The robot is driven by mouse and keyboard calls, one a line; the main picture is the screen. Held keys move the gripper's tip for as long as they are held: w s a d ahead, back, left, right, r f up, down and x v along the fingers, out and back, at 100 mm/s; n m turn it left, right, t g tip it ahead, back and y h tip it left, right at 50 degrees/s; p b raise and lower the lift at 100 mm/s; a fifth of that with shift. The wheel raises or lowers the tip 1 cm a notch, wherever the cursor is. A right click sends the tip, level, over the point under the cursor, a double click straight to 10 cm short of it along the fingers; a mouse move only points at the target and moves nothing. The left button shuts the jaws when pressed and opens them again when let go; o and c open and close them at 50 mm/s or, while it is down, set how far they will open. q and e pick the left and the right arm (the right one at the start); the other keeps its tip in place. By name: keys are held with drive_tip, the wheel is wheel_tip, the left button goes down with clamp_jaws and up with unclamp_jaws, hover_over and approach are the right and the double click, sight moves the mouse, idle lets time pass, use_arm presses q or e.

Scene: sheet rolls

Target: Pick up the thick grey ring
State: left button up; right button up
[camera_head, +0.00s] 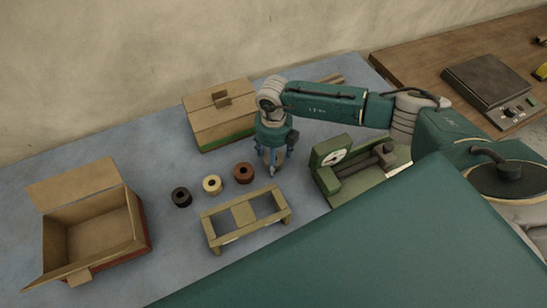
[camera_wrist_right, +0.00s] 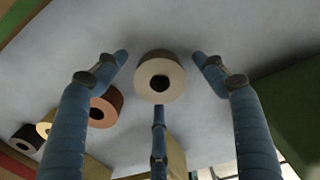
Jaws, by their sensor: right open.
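A thick ring (camera_wrist_right: 147,85), pale grey-beige with a dark hole, lies on the blue-grey table in the right wrist view. My right gripper (camera_wrist_right: 160,72) is open, with its blue fingers spread around the ring in that picture. I cannot tell whether any finger touches it. In the head view my right gripper (camera_head: 272,166) points down at the table and hides the ring. A brown ring (camera_head: 243,173), a cream ring (camera_head: 212,185) and a black ring (camera_head: 181,197) lie in a row to its left. My left gripper is not in view.
An olive frame (camera_head: 212,235) stands just in front of the rings. A closed cardboard box (camera_head: 205,123) stands behind, and an open box (camera_head: 85,245) is at left. A scale (camera_head: 487,85) sits on the wooden table.

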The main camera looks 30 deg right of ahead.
drive_tip(key=shift+f, duration=0.25)
drive_tip(key=c, duration=1.3)
drive_tip(key=shift+r, duration=0.1)
